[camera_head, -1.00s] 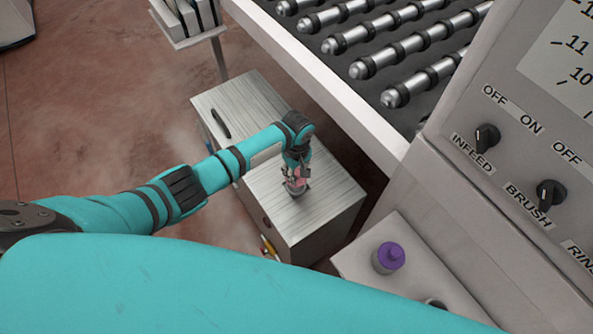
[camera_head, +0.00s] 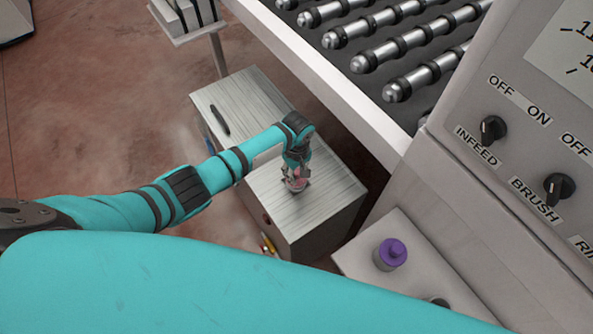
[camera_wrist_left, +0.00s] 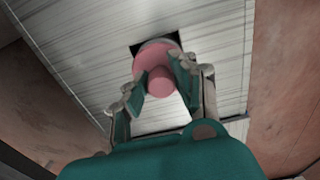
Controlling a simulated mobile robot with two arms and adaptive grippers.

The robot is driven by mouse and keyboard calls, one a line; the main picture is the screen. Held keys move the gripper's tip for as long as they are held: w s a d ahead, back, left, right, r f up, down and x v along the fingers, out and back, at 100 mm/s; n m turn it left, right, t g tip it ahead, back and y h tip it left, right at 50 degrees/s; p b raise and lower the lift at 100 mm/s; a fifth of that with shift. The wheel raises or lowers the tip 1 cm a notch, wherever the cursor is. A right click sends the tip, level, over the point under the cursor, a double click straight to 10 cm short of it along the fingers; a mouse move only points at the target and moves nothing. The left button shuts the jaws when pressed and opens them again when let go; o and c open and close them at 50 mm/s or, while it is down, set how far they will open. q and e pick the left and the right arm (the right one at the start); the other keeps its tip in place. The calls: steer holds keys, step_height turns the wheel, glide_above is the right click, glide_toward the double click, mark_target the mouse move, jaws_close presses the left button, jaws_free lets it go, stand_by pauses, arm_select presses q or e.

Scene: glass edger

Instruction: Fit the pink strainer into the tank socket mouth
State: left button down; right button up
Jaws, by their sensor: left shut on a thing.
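The pink strainer (camera_head: 295,184) is held in my left gripper (camera_head: 297,172), low over the top of a brushed-metal cabinet, which looks like the tank (camera_head: 248,107). In the left wrist view, the strainer (camera_wrist_left: 158,70) sits between the two fingers of my left gripper (camera_wrist_left: 160,82), which are shut on it. A grey rim, probably the socket mouth (camera_wrist_left: 158,43), shows just behind the strainer, beside a dark square patch. The strainer hides most of the mouth, so I cannot tell whether it is inside or just above. My right gripper is not in view.
A roller conveyor (camera_head: 380,60) and its pale frame run along the tank's right side. A control panel with knobs (camera_head: 493,130) stands at right. A purple-capped bottle (camera_head: 391,254) stands on a pale ledge (camera_head: 365,235). A black pen-like object (camera_head: 220,120) lies on the tank top.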

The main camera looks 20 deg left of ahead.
arm_select(q)
steer(key=shift+f+b, duration=0.7)
steer(key=shift+f, duration=0.5)
steer(key=c, duration=1)
jaws_free()
step_height(320, 180, up, 12)
